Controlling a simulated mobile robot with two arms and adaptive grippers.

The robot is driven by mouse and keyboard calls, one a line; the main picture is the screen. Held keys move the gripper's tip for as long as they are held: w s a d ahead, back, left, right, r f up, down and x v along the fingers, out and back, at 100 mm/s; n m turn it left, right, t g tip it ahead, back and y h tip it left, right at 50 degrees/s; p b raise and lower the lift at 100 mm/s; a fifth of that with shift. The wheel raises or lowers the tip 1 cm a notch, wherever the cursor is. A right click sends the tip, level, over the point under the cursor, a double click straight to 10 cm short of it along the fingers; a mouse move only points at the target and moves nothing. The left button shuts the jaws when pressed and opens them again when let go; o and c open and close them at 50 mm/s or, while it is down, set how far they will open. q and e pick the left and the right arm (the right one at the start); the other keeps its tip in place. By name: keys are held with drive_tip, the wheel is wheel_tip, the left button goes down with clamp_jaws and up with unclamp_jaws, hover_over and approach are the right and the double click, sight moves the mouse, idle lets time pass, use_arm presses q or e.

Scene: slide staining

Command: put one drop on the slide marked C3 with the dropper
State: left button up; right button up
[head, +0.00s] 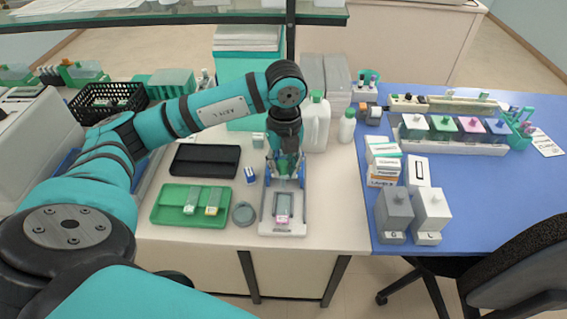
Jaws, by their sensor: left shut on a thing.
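My left gripper (286,178) points down over the white tray (282,230) at the middle of the bench. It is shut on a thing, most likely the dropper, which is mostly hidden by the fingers. A slide with a pink end (283,206) lies on the white tray, just in front of the gripper. The marks on the slides are too small to read, so I cannot tell which is C3. My right gripper is not in view.
A round grey dish (244,213) sits between the green tray (164,214) and the white tray. A black tray (205,160) lies behind. White bottles (315,122), cartons (384,160) and grey and white containers (394,214) stand to the right.

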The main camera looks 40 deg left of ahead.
sight(283, 188)
use_arm(q)
drive_tip(key=shift+f+b, duration=0.4)
drive_tip(key=shift+f, duration=0.45)
drive_tip(key=shift+f+b, duration=0.55)
drive_tip(key=shift+f, duration=0.3)
drive_tip(key=shift+f+b, duration=0.55)
drive_tip(key=shift+f, duration=0.45)
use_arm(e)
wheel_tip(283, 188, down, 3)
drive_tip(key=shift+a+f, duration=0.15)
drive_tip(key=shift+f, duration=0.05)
use_arm(q)
drive_tip(key=shift+f+b, duration=0.4)
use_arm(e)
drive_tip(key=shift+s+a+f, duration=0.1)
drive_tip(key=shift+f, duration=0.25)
use_arm(q)
drive_tip(key=shift+f, duration=0.15)
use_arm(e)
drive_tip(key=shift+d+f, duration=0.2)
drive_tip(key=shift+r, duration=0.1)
